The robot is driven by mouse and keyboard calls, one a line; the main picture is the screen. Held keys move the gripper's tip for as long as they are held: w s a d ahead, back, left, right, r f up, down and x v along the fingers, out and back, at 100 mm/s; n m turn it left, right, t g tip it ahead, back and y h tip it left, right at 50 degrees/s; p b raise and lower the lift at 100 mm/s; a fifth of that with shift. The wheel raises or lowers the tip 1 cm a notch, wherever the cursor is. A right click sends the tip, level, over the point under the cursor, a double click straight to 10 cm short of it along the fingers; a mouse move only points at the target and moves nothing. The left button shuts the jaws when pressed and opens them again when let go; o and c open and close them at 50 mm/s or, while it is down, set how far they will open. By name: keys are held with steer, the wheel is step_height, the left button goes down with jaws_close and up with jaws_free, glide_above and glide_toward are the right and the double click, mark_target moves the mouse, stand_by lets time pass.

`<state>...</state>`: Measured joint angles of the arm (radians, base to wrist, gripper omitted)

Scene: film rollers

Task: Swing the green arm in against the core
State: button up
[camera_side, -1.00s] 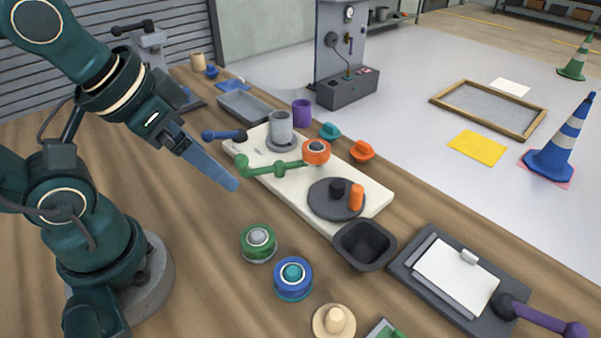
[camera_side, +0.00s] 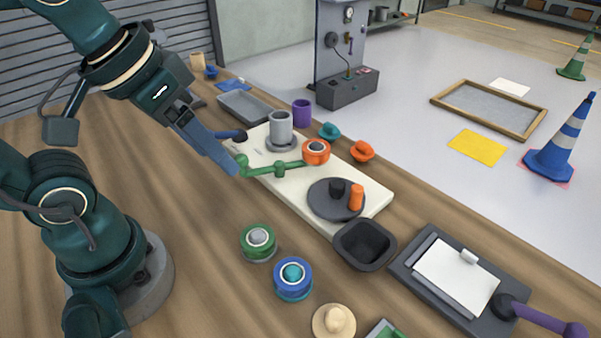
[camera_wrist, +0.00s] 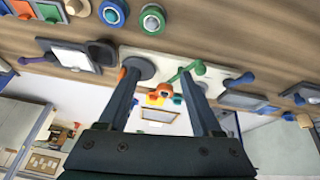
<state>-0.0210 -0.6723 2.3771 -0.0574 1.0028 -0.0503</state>
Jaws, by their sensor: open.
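The green arm (camera_side: 279,168) lies over the cream board (camera_side: 375,203), its round knob at the left end and its other end by the orange roller (camera_side: 316,148). My gripper (camera_side: 232,170) is beside the knob at the board's left edge; I cannot tell whether they touch. In the wrist view my gripper's fingers (camera_wrist: 158,72) are apart and empty, with the green arm (camera_wrist: 183,72) beyond the right fingertip. Which part is the core is unclear: a grey cylinder (camera_side: 280,127) stands behind the arm, and a dark disc (camera_side: 322,205) bears a black peg and an orange peg.
A blue-knobbed lever (camera_side: 228,135) is close behind my gripper. A black bin (camera_side: 364,246) stands at the board's front corner. Green (camera_side: 258,241) and blue (camera_side: 292,277) rollers sit on the wooden bench nearer the camera. Bench left of them is clear.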

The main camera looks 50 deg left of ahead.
steer(key=w+a+n+g, duration=0.1)
steer(key=w+n+g, duration=0.1)
steer(key=w+n, duration=0.15)
steer(key=n+g+h, duration=0.3)
steer(key=n+h, duration=0.1)
steer(key=n, duration=0.1)
glide_above(241, 162)
steer(key=w, duration=0.2)
steer(key=f, duration=0.3)
steer(key=a+f, duration=0.1)
steer(key=f, duration=0.1)
steer(key=shift+s+f, duration=0.25)
steer(key=shift+f, duration=0.05)
steer(key=shift+n+g+h, duration=0.3)
steer(key=shift+n+g, duration=0.1)
steer(key=shift+n, duration=0.25)
steer(key=shift+s+f, duration=0.25)
steer(key=shift+f, duration=1.6)
steer(key=shift+s+f, duration=0.2)
steer(key=shift+f, duration=1.65)
jaws_close()
